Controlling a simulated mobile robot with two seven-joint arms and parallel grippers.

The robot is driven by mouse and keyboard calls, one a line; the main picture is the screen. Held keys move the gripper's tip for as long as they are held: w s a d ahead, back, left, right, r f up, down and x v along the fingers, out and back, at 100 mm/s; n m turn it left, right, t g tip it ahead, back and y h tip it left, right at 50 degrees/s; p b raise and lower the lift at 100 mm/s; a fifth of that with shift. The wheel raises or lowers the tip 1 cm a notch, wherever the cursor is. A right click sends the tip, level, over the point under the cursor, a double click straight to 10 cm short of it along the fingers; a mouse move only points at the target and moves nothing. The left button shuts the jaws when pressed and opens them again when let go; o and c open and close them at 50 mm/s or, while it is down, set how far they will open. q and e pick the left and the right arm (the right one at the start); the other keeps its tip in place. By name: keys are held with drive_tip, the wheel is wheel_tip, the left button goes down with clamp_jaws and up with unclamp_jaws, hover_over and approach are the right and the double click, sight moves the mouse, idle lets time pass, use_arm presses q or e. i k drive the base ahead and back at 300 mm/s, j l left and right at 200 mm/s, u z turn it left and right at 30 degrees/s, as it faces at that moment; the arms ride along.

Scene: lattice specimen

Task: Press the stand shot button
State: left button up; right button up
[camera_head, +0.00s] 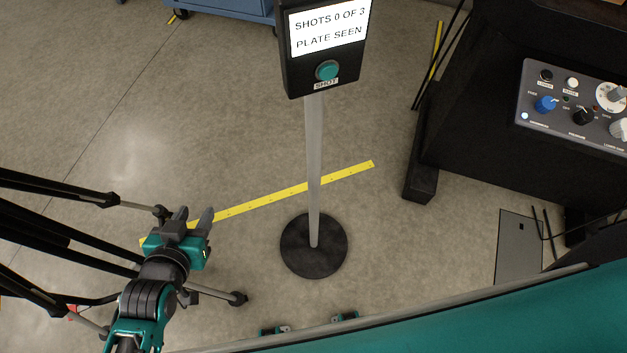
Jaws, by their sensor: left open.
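The stand (314,170) is a grey post on a round black base, upright on the floor in the middle of the view. Its black head carries a white display (329,27) that reads "SHOTS 0 OF 3, PLATE SEEN". Below the display is the round teal shot button (327,70), with a small "SHOT" label under it. My left gripper (195,219) is open and empty, to the lower left of the stand and apart from it. Nothing covers the button. My right gripper is not in view.
A black bench with a grey control panel (575,105) stands at the right. A yellow strip (260,203) runs across the floor. A blue cabinet (232,8) is at the top.

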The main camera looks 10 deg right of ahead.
sight(327, 72)
drive_tip(key=k, duration=1)
